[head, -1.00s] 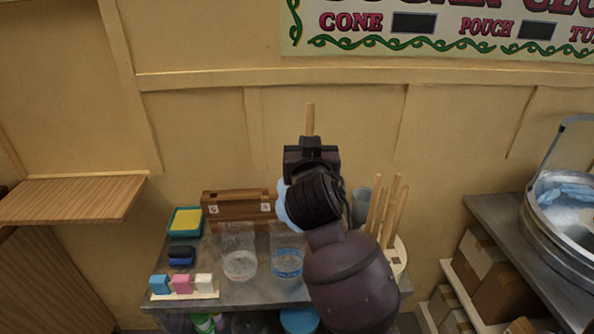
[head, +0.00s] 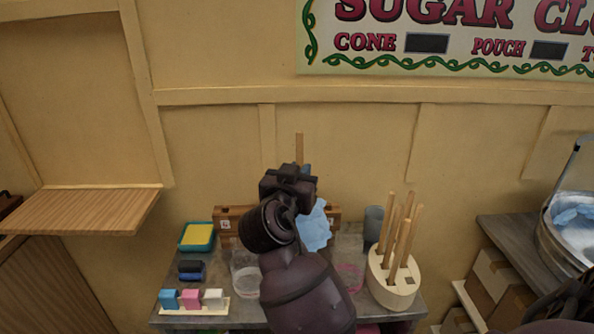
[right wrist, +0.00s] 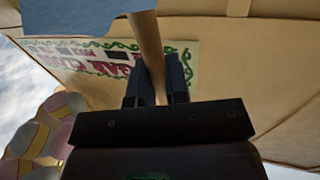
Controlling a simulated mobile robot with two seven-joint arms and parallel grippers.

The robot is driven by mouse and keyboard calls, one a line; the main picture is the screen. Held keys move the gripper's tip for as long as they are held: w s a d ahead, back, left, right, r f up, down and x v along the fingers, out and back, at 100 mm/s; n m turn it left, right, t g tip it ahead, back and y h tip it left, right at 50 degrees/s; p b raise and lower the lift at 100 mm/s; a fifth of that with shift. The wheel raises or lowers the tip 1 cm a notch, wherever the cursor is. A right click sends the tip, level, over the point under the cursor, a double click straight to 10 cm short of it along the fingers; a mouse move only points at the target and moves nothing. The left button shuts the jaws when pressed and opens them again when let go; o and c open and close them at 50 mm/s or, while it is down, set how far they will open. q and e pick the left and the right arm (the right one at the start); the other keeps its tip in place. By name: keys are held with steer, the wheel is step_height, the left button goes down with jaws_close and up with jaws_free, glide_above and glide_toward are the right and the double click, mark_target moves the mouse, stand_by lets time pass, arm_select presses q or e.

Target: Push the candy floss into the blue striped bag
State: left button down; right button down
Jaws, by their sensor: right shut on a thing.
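My right gripper (head: 290,182) is shut on the wooden stick (head: 299,148) of the candy floss, above the worktable. The stick's bare end points up. The light blue candy floss (head: 315,228) hangs below the gripper, partly hidden by my right arm. In the right wrist view the stick (right wrist: 150,50) runs between the fingers (right wrist: 156,82), and blue floss (right wrist: 80,14) fills the top left. The blue striped bag is hidden behind my arm, so I cannot tell whether the floss touches it. My left gripper is not in view.
A clear bag (head: 246,278) stands left of my arm and a pink-marked one (head: 350,277) right of it. A pale holder (head: 393,288) with several sticks stands on the right. A sponge tray (head: 197,237) and coloured blocks (head: 190,299) are on the left.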

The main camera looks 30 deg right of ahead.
step_height(320, 180, down, 6)
steer(key=b, duration=0.4)
steer(key=shift+f, duration=0.15)
steer(key=shift+a, duration=0.1)
stand_by(0.4)
